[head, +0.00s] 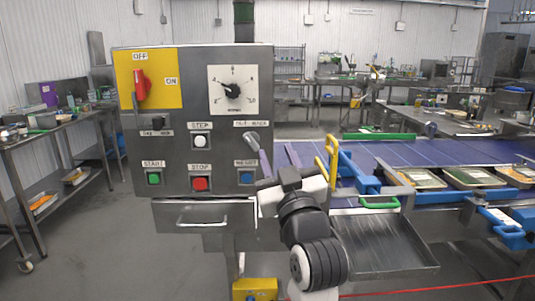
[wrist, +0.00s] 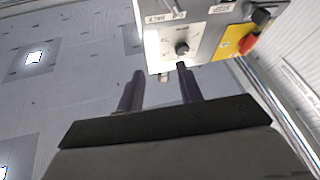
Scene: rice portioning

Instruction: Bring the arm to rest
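My gripper (head: 270,142) is raised in front of the right edge of the grey control panel (head: 180,100) in the head view. Its two fingers are apart, with nothing held between them. In the wrist view the open gripper (wrist: 160,73) shows its dark fingers, with part of the panel (wrist: 200,30) beyond the tips. Whether a finger touches the panel cannot be told. My arm covers part of the panel's lower right and the conveyor's near left end.
The panel carries a red switch (head: 140,83), a dial (head: 232,90) and several buttons. A purple-blue conveyor (head: 420,153) runs right, with filled trays (head: 421,179) along its near side. A metal chute (head: 385,250) lies below. A steel table (head: 35,135) stands left.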

